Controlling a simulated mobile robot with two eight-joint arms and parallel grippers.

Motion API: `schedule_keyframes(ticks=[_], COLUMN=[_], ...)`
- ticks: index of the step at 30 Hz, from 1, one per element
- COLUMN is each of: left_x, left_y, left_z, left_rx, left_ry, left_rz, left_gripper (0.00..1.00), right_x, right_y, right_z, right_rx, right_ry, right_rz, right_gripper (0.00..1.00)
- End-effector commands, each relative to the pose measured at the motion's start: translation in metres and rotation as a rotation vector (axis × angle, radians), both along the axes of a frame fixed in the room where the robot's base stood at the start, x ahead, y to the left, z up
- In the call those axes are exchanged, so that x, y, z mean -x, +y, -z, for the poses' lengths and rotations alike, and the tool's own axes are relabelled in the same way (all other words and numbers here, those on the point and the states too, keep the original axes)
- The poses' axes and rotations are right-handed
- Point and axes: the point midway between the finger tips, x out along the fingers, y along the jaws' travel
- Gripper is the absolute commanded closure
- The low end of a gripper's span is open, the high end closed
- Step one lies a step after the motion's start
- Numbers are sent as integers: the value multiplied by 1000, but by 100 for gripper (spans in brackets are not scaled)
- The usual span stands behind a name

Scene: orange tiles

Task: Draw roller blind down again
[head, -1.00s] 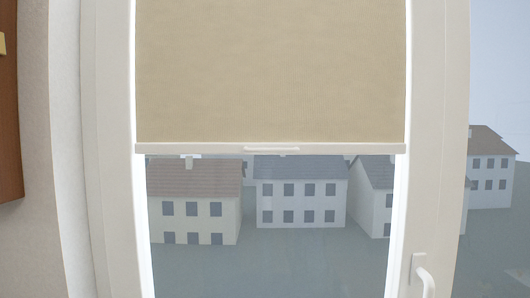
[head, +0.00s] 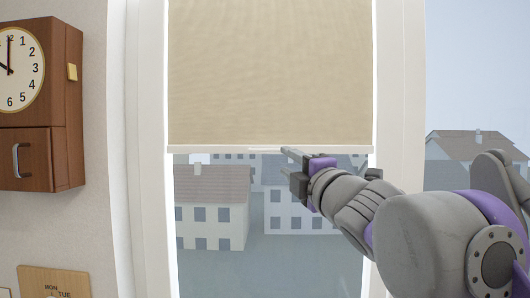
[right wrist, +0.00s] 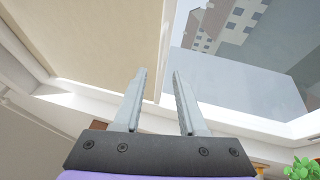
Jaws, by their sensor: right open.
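The beige roller blind (head: 270,75) hangs partway down the window. Its white bottom bar (head: 215,149) lies level, with a small pull grip (head: 263,149) at its middle. My right gripper (head: 286,163) is just right of the grip, at about the bar's height, and partly covers the bar. The blind (right wrist: 90,40) fills the upper left there. I cannot tell whether a finger touches the bar. My left gripper is not in view.
The white window frame (head: 147,200) borders the glass, with houses (head: 212,205) outside. A brown wall clock (head: 68,100) and a calendar (head: 52,283) are at the left. Green leaves (right wrist: 301,168) show at the lower right of the wrist view.

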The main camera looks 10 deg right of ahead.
Motion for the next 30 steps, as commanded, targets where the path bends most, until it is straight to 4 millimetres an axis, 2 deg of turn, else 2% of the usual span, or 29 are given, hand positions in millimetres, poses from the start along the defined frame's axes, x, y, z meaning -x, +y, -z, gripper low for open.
schedule_keyframes(ticks=[9,15,27,30], left_x=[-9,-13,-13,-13], left_y=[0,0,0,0], left_z=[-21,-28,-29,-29], left_rx=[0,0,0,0], left_ry=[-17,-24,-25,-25], left_rz=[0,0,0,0], left_gripper=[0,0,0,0], right_x=[-60,-84,-91,-91], right_y=[8,10,11,11], right_z=[-14,-17,-16,-16], right_rx=[-4,-4,-5,-5], right_ry=[-2,0,2,2], right_rz=[-1,1,2,2], right_gripper=[59,59,59,77])
